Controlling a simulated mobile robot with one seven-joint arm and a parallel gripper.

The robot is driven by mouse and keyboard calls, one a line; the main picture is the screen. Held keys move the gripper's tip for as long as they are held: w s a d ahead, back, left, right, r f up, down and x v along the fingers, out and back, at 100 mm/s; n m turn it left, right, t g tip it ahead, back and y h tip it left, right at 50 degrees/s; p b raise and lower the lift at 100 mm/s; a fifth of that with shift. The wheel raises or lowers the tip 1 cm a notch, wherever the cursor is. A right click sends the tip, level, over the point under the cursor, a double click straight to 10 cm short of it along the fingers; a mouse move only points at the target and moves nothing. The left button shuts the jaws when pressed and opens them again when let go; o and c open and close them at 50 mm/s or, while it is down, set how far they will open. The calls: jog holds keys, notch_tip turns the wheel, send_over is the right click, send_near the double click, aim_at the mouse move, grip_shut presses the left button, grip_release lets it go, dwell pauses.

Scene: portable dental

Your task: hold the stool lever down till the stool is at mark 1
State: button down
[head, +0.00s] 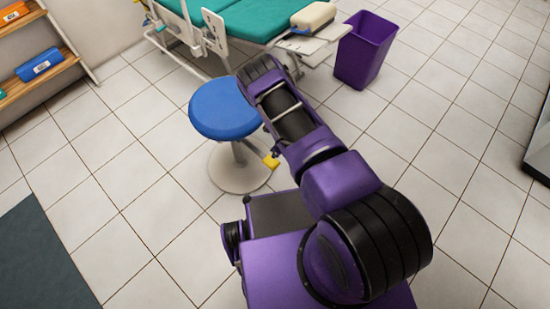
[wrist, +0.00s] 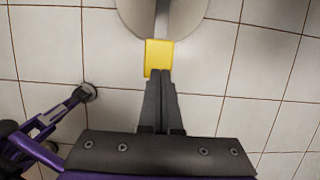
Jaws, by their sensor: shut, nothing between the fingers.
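The stool has a round blue seat (head: 226,108) and a pale round base (head: 228,178), and it stands upright on the floor. Its lever ends in a yellow tab (head: 271,161), low on the right side of the post. In the wrist view the yellow tab (wrist: 158,55) is just ahead of my gripper (wrist: 160,76). My fingers are shut together and empty, and their tips overlap the tab's near edge. I cannot tell whether they touch it. The head view hides my gripper behind my arm. I cannot make out any height mark.
A teal dental chair (head: 250,20) stands behind the stool, with a tray (head: 312,45) at its side. A purple bin (head: 364,50) stands at the back right. A wooden shelf (head: 40,75) is at the left, and a dark mat (head: 40,255) lies front left.

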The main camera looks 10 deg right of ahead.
jog(key=shift+w+p+v, duration=0.1)
jog(key=shift+p+v, duration=0.05)
jog(key=shift+v, duration=0.9)
jog(key=shift+w+p+v, duration=0.15)
jog(key=shift+v, duration=0.95)
